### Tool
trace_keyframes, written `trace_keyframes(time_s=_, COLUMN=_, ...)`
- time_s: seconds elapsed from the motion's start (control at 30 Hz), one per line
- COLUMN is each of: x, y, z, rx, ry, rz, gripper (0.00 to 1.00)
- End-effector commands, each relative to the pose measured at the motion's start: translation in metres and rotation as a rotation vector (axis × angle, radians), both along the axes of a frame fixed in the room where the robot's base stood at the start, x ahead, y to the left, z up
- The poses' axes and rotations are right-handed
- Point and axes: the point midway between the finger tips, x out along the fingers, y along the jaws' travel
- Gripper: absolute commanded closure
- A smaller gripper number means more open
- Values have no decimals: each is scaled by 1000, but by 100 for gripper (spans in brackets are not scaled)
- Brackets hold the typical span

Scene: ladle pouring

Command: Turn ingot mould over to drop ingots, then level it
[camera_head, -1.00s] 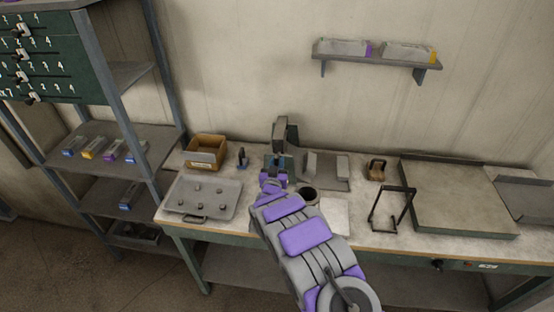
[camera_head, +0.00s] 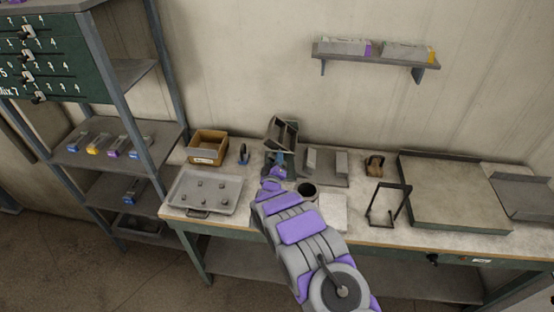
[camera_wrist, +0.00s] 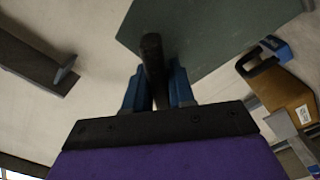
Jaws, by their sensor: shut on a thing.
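The ingot mould (camera_head: 281,134) is a grey, open box shape with dividers, held up over the back of the workbench. It is tilted, with its hollow side partly facing the head camera. My gripper (camera_head: 278,165) is below it, its blue fingers shut on the mould's handle. In the wrist view my gripper (camera_wrist: 156,85) closes on the dark handle bar, and the mould's dark flat side (camera_wrist: 205,35) extends beyond it. I cannot tell whether ingots are in the mould; none shows clearly on the bench below.
The workbench holds a cardboard box (camera_head: 208,147), a blue-black tool (camera_head: 243,153), a metal tray with pegs (camera_head: 225,190), a grey stand (camera_head: 326,168), a dark cup (camera_head: 308,191) and a wire frame (camera_head: 387,207). A wall shelf (camera_head: 376,58) is above.

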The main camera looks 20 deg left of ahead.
Motion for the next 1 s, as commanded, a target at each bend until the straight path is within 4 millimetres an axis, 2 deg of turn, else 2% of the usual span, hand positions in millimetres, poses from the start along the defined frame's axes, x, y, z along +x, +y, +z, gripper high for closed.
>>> trace_keyframes(time_s=0.3, x=-2, y=3, z=-2, rx=-110, ry=-23, rz=5, gripper=100)
trace_keyframes(time_s=0.8, x=-2, y=3, z=-3, rx=-127, ry=-27, rz=7, gripper=100)
trace_keyframes(time_s=0.83, x=-2, y=3, z=-3, rx=-127, ry=-27, rz=7, gripper=75)
trace_keyframes(time_s=1.0, x=-2, y=3, z=-2, rx=-127, ry=-28, rz=5, gripper=59)
